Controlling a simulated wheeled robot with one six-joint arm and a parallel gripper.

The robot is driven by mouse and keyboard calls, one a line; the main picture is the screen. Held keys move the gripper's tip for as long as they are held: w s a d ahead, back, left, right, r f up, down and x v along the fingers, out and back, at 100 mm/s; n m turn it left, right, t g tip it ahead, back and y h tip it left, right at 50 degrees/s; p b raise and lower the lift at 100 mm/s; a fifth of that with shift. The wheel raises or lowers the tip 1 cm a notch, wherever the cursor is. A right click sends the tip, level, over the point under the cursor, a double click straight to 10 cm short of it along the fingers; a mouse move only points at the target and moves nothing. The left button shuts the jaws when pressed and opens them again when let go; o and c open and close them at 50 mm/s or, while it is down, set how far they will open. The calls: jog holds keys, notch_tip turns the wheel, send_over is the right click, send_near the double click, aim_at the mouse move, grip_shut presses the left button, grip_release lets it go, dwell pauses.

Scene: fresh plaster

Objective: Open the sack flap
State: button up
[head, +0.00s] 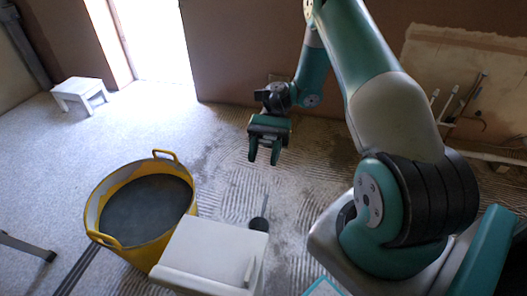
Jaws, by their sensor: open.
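A pale, box-shaped thing (208,250) stands at the bottom middle, cut by the lower picture edge. It may be the sack. A thin raised edge or fold runs along its near side, and I cannot tell for sure whether this is the flap or how far it is open. My gripper (264,157) hangs above the floor in the upper middle, farther back than the pale thing and well apart from it. Its two fingers point down, open, with nothing between them.
A yellow tub (113,246) with two handles, holding dark grey material, stands left of the pale thing. A dark round thing with a thin rod (260,222) is just behind it. A white stool (80,94) stands far left. Several tools lean at right.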

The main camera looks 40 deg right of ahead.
dwell(0.3)
jog(key=s+a+r+n+t+h, duration=0.1)
jog(key=a+r+n+t+h, duration=0.1)
jog(key=a+r+n+h, duration=0.6)
jog(key=s+a+r+n+t, duration=0.6)
jog(key=s+a+r+n, duration=0.2)
jog(key=s+n, duration=0.15)
notch_tip(320, 180, up, 15)
jog(key=p, duration=1.4)
jog(key=shift+s+d+t, duration=0.2)
jog(key=shift+s+t, duration=0.15)
jog(key=shift+t, duration=0.05)
jog(key=shift+f, duration=0.15)
